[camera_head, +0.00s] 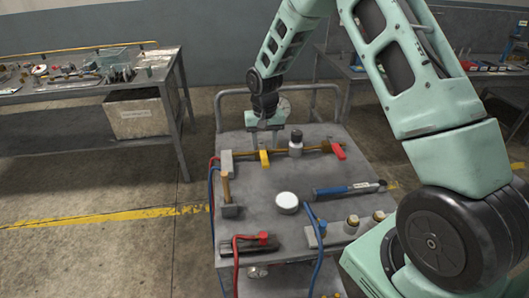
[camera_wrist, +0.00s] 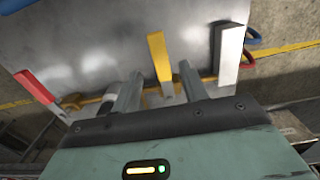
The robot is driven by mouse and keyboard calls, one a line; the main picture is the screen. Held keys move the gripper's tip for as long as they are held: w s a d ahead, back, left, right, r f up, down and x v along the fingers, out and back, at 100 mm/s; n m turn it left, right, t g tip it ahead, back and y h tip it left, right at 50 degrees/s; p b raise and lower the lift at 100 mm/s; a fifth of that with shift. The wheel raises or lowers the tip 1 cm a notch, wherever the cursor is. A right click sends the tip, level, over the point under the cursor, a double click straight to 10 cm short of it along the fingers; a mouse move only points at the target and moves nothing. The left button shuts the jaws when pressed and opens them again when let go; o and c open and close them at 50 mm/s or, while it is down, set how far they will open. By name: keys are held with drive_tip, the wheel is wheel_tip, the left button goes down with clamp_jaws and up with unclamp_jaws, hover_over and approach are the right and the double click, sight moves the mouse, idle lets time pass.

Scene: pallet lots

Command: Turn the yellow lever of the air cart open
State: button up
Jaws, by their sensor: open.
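The air cart (camera_head: 263,190) has a grey top with a brass pipe along its far side. The yellow lever (camera_head: 264,158) sits on this pipe, left of a grey and black fitting (camera_head: 296,144). My gripper (camera_head: 268,130) is at the cart's far side, just behind and above the lever. In the wrist view, my gripper (camera_wrist: 158,72) has its two fingers apart with nothing clamped. The yellow lever (camera_wrist: 159,52) shows between the fingers, its long flat handle reaching past their tips. I cannot tell whether either finger touches it.
A red lever (camera_head: 338,151) is on the pipe's right end; a pale block (camera_head: 226,162) is at its left. Red and blue hoses run at the left. A workbench (camera_head: 90,90) stands left.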

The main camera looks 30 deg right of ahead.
sight(264, 157)
drive_tip(key=shift+f+p, duration=0.3)
drive_tip(key=shift+f, duration=2.15)
clamp_jaws()
